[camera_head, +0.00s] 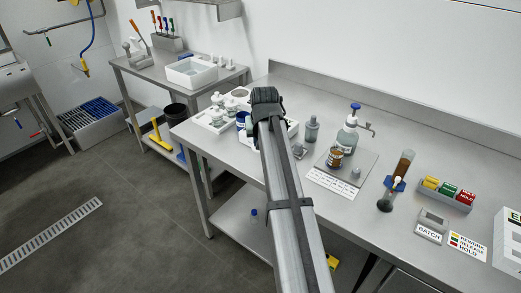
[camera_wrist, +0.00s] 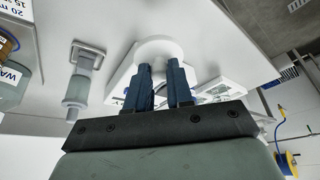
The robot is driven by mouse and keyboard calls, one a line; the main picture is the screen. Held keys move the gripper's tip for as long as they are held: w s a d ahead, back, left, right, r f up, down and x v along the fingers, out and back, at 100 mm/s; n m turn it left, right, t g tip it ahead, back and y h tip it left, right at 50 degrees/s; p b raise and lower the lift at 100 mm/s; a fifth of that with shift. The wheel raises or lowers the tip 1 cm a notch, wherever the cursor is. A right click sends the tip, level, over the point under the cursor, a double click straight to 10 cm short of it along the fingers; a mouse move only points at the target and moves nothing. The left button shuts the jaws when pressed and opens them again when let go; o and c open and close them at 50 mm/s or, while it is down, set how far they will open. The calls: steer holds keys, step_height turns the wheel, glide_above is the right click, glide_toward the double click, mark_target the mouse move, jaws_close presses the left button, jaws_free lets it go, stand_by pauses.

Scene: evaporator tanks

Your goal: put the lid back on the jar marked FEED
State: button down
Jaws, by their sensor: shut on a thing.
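My gripper (camera_wrist: 159,68) shows in the wrist view with its two blue fingers a little apart, shut on a white round piece that looks like the lid (camera_wrist: 158,46). In the head view my arm reaches over the far left part of the steel bench, and my wrist hides the fingers and the lid. A blue and white container (camera_head: 242,120) shows partly beside my wrist; I cannot tell whether it is the FEED jar. No FEED marking is readable in either view.
A white tray with small white pieces (camera_head: 215,121) lies left of my wrist. A grey-capped bottle (camera_head: 311,129), a blue-topped dispenser bottle (camera_head: 350,132) and an amber jar (camera_head: 335,156) stand to the right. The front right bench holds a coloured block rack (camera_head: 447,193).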

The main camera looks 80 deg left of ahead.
steer(key=shift+r, duration=0.6)
steer(key=shift+w+r, duration=0.25)
steer(key=shift+r, duration=0.05)
steer(key=w+d+r, duration=0.2)
steer(key=w, duration=1)
steer(key=w+d+r, duration=0.1)
steer(key=w+r, duration=0.1)
steer(key=w, duration=1.1)
steer(key=shift+w+d+r, duration=0.2)
steer(key=shift+d+r, duration=0.15)
steer(key=shift+r, duration=0.05)
steer(key=shift+f, duration=0.2)
steer(key=shift+f, duration=2.95)
steer(key=shift+f, duration=0.15)
